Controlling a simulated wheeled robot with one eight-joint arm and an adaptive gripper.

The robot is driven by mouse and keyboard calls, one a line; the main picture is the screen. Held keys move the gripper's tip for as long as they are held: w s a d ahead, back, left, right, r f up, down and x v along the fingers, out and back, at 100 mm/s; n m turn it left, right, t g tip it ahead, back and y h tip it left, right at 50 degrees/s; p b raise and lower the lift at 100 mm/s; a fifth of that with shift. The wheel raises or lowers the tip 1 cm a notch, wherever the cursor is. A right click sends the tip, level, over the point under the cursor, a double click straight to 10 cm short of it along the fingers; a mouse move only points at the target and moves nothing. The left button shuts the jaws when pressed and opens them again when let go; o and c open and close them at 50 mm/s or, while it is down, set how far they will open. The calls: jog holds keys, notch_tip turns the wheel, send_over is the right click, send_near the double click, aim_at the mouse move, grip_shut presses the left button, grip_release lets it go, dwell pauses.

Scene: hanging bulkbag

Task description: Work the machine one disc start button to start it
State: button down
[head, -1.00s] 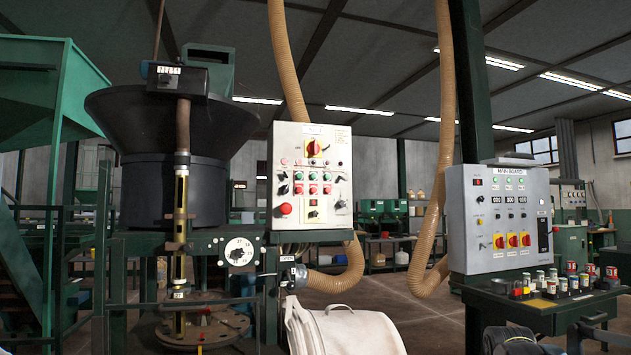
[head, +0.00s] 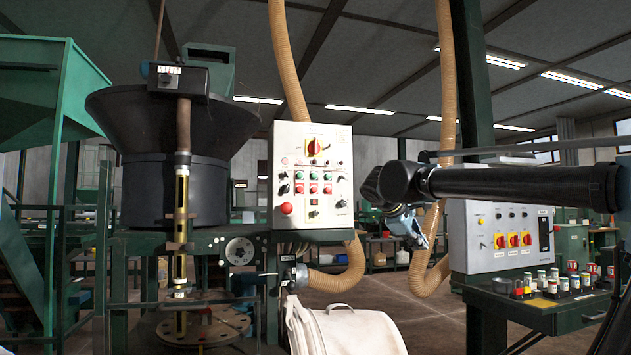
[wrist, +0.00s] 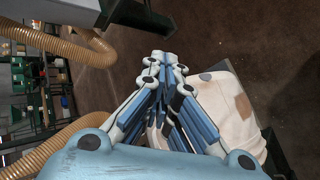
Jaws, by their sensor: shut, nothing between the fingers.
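The white control panel (head: 312,150) stands upright in the middle of the head view. The labels are too small to read, so I cannot tell which button is the disc start. My gripper (head: 422,242) hangs to the right of the panel, apart from it and pointing down. Its fingers, seen in the wrist view (wrist: 164,58), are closed together and empty. The panel's buttons are not recognisable in the wrist view.
A second panel (head: 485,255), with red-and-yellow switches, stands at right, partly hidden by my arm. A dark table with small containers (head: 552,286) is below it. Tan hoses (head: 288,60) hang nearby. A hopper machine (head: 175,190) stands left.

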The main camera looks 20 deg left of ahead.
aim_at(315, 175)
jog(key=a+r+n+t+y, duration=0.1)
jog(key=a+r+n+t, duration=0.2)
jog(key=a+r, duration=0.8)
jog(key=a+r+n+t+y, duration=0.1)
jog(key=a+r+n+t, duration=0.2)
jog(key=a+r, duration=0.8)
jog(key=a+n, duration=0.2)
jog(key=a, duration=0.3)
jog(key=shift+w+a+r+t, duration=0.2)
jog(key=shift+w+r+t, duration=0.1)
jog(key=shift+r+t, duration=0.1)
jog(key=shift+w+a, duration=0.75)
jog(key=shift+w, duration=0.5)
jog(key=shift+w+a, duration=0.75)
jog(key=shift+w, duration=0.5)
jog(key=shift+w+a, duration=0.75)
jog(key=shift+w, duration=0.5)
jog(key=shift+w, duration=0.1)
jog(key=shift+w+a, duration=0.25)
